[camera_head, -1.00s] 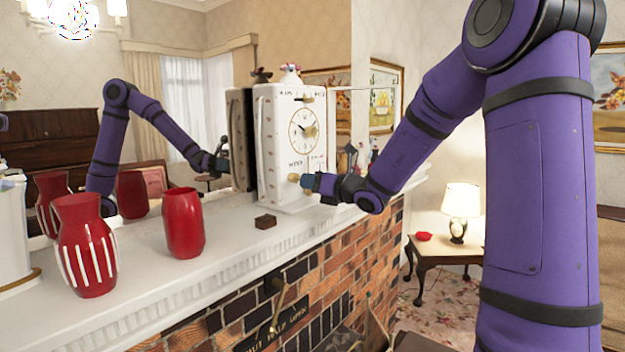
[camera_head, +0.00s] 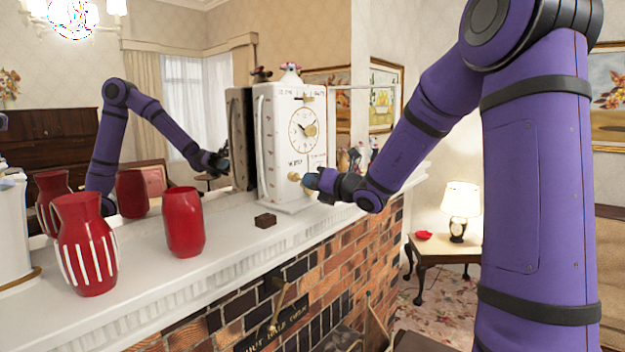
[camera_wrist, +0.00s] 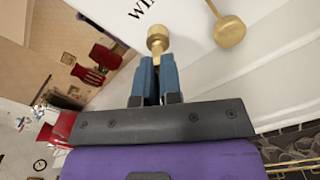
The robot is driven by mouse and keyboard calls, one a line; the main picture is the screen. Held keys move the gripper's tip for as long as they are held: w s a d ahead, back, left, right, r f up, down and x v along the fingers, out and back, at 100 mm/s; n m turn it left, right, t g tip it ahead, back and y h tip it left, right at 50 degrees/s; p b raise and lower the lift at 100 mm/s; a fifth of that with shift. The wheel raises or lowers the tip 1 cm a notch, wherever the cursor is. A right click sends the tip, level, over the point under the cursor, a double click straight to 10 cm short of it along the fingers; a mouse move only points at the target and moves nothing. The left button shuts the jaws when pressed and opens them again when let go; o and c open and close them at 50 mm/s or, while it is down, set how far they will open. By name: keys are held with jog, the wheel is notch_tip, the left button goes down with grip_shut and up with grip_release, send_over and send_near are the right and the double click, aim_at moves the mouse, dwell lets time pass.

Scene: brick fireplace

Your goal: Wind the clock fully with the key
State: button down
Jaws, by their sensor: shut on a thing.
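The clock (camera_head: 284,150) is a tall white case on the mantel. It has a round dial and lettering on its front. The brass winding key (camera_head: 293,177) sticks out low on the clock's front, below the lettering. My gripper (camera_head: 307,180) is at the key from the right. In the wrist view the blue fingers (camera_wrist: 158,62) are close together, shut on the brass key (camera_wrist: 158,38), whose round head shows just beyond the tips. A brass pendulum-like disc (camera_wrist: 229,30) hangs beside it. The key's shaft is hidden.
A small brown block (camera_head: 265,220) lies before the clock. A mirror behind reflects my arm. Figurines stand right of the clock.

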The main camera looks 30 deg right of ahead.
jog(key=shift+m, duration=0.8)
jog(key=m, duration=0.3)
jog(key=shift+m, duration=0.4)
jog(key=shift+r+m, duration=0.1)
jog(key=shift+m, duration=0.3)
jog(key=m, duration=0.4)
jog(key=shift+w+a, duration=0.1)
jog(key=shift+m, duration=0.3)
